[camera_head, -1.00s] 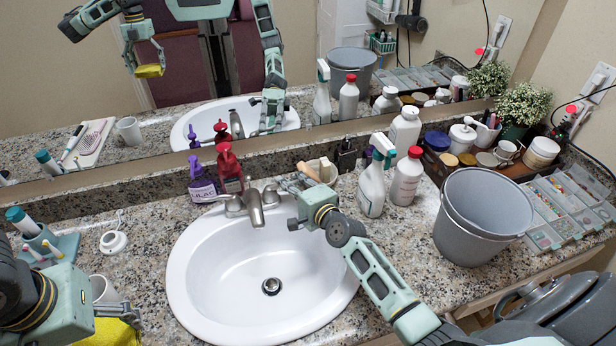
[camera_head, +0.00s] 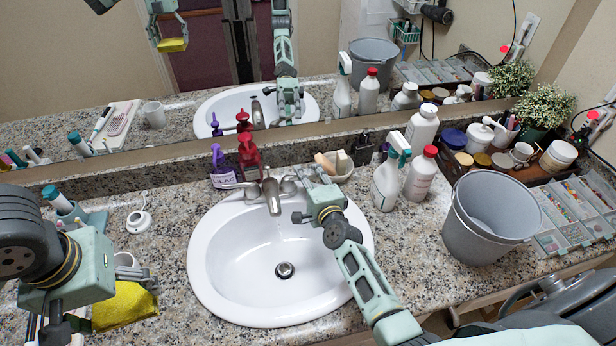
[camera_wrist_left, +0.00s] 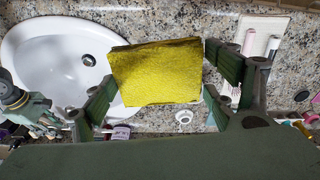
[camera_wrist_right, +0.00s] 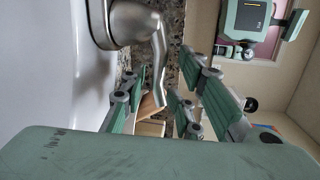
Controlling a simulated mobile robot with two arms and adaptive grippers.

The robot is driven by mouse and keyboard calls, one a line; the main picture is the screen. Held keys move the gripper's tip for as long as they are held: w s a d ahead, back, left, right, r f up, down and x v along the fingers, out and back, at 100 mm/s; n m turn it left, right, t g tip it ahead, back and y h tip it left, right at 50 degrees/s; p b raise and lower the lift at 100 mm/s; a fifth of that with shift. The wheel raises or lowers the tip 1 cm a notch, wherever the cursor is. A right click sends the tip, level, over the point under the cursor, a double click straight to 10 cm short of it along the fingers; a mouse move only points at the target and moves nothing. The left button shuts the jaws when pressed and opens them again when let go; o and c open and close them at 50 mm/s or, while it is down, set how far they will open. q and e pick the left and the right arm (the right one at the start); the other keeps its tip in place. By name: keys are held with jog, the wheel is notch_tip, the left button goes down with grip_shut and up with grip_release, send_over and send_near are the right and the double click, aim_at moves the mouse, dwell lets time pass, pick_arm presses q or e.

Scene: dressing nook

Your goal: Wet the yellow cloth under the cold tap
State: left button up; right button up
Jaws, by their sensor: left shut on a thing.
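The yellow cloth (camera_head: 125,306) is in my left gripper, over the counter left of the basin. In the left wrist view the cloth (camera_wrist_left: 155,72) spans the gap between the fingers of my left gripper (camera_wrist_left: 158,90). The white basin (camera_head: 235,285) is empty, with no water seen. The metal tap (camera_head: 271,195) stands at its back edge, with a lever on each side. My right gripper (camera_head: 302,200) is open beside the right lever (camera_head: 288,184).
Purple (camera_head: 222,170) and red (camera_head: 249,158) pump bottles stand behind the basin, left of the tap. A soap dish (camera_head: 343,172), spray bottle (camera_head: 386,185) and grey bucket (camera_head: 462,235) are to the right. A white mug (camera_head: 126,260) is beside the cloth. The mirror reflects the counter.

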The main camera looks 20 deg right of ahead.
dwell(0.3)
jog(key=s+r, duration=0.2)
jog(key=s, duration=0.9)
jog(key=shift+s+a, duration=0.25)
jog(key=shift+s, duration=0.15)
